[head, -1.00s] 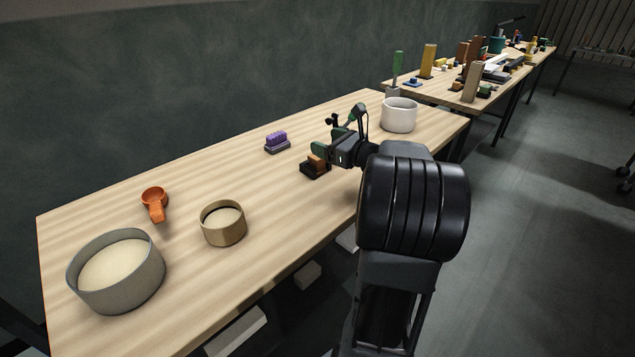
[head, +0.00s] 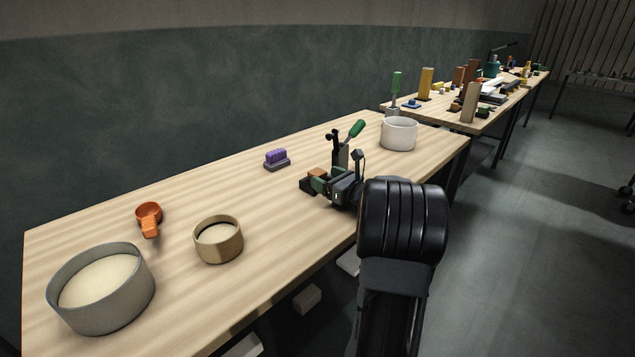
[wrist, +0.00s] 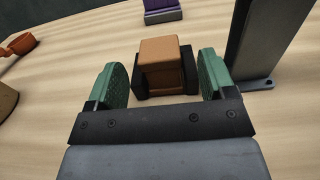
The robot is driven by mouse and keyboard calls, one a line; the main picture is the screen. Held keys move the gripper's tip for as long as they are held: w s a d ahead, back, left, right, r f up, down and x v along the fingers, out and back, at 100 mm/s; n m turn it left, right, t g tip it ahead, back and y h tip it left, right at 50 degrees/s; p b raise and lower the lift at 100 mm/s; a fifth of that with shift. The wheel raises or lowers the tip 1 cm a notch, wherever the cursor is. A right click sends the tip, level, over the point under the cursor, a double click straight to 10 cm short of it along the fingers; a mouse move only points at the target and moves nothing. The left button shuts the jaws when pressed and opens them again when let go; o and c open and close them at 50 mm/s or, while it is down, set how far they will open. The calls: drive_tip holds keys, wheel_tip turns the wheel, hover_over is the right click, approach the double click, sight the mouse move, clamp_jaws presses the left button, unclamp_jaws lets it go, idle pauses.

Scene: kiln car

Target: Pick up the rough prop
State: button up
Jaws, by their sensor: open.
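A small orange-brown block, which I take as the rough prop (wrist: 160,52), stands upright in a dark cradle (wrist: 137,80) on the table. In the head view the block (head: 316,171) is partly hidden by my gripper. My gripper (wrist: 163,66) is open, with one green-padded finger on each side of the block and a gap to both. The fingers appear nearer the camera than the block and do not touch it. In the head view my gripper (head: 322,184) is low over the table beside the cradle.
A grey post (wrist: 247,40) on a flat foot stands close to the right finger. A purple brush-like block (head: 277,158) lies behind. A white pot (head: 398,135), tan bowl (head: 219,244), orange scoop (head: 149,226) and grey basin (head: 75,300) stand elsewhere; bare wood lies between.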

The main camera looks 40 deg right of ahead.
sight(323, 176)
drive_tip(key=w, duration=0.4)
drive_tip(key=shift+a, duration=0.4)
drive_tip(key=shift+c, duration=0.4)
drive_tip(key=c, duration=0.9)
drive_tip(key=shift+c, duration=0.2)
